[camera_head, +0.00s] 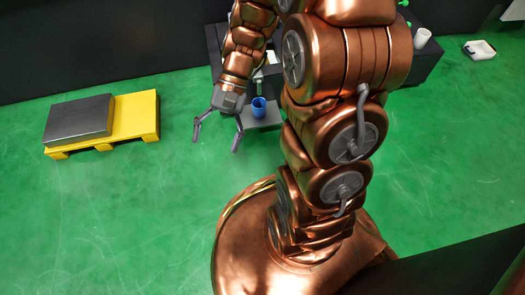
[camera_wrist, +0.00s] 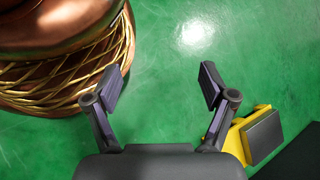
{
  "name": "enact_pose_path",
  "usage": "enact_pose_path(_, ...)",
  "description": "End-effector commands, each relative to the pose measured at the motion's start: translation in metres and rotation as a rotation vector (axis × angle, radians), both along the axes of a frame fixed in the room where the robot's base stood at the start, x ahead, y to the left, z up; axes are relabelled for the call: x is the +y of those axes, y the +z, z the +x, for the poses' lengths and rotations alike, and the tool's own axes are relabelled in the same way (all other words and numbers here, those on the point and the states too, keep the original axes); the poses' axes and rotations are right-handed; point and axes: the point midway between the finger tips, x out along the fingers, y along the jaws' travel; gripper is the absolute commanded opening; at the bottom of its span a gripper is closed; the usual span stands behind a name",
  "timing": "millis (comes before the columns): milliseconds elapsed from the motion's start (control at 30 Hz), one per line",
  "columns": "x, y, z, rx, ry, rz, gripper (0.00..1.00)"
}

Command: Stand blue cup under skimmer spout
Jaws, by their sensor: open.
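The blue cup (camera_head: 259,107) stands upright on a small grey shelf (camera_head: 265,123) in the head view. A thin pale upright part (camera_head: 258,86) shows just above the cup; I cannot tell for sure if it is the skimmer spout. My gripper (camera_head: 217,145) is open and empty, to the left of the cup and apart from it, fingers pointing down. In the wrist view my gripper (camera_wrist: 155,85) is open with only green floor between its fingers. The cup is not in the wrist view. My arm hides part of the machine behind the shelf.
A yellow pallet (camera_head: 147,117) with a dark grey block (camera_head: 78,118) lies on the floor at left; the pallet shows in the wrist view too (camera_wrist: 237,143). A white cylinder (camera_head: 422,38) stands on the dark machine at right. A white tray (camera_head: 480,50) lies farther right. Green floor is clear between.

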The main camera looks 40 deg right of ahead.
Motion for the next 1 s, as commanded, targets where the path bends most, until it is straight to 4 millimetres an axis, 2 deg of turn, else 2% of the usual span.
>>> enact_pose_path(100,0.001,0.009,-0.024,-0.048,0.106,-0.078,0.83)
enact_pose_path(233,-0.003,0.017,-0.045,-0.104,0.211,-0.163,0.83)
enact_pose_path(500,-0.021,0.032,-0.086,-0.227,0.416,-0.336,0.83)
enact_pose_path(733,-0.04,0.042,-0.108,-0.32,0.547,-0.455,0.83)
enact_pose_path(1000,-0.05,0.045,-0.115,-0.363,0.599,-0.505,0.83)
